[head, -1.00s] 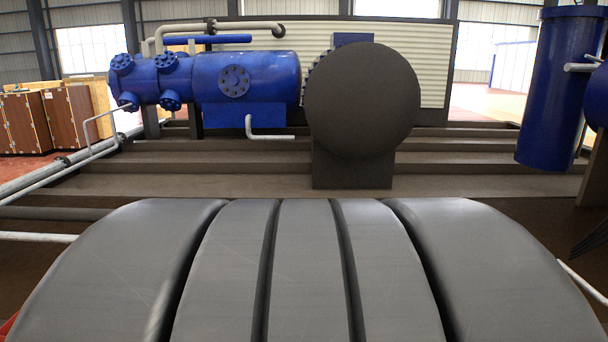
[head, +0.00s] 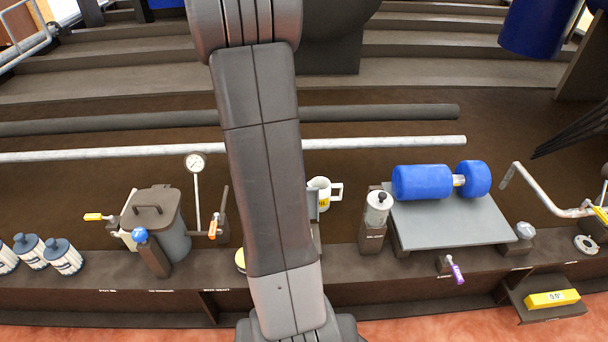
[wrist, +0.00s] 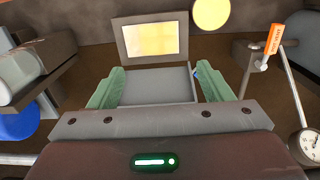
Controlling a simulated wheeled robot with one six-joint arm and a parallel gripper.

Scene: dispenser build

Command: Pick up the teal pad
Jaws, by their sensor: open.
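I cannot make out the teal pad for sure in either view. My gripper (wrist: 160,75) is open in the wrist view, with a pale green finger on each side. Between and beyond the fingers is a grey holder (wrist: 150,88) with an upright grey frame around a bright cream panel (wrist: 151,40). A small blue sliver shows beside the right finger, too small to identify. No object is clearly held. In the head view my arm hides the middle of the bench, and my gripper is not visible there.
The bench (head: 345,282) carries a lidded grey pot (head: 165,225), a gauge (head: 194,163), a white mug (head: 319,194), a blue roller (head: 422,182) on a grey plate (head: 450,224), and several blue-capped bottles (head: 63,256). A yellow box (head: 551,299) lies front right. An orange-handled lever (wrist: 275,42) stands right of my gripper.

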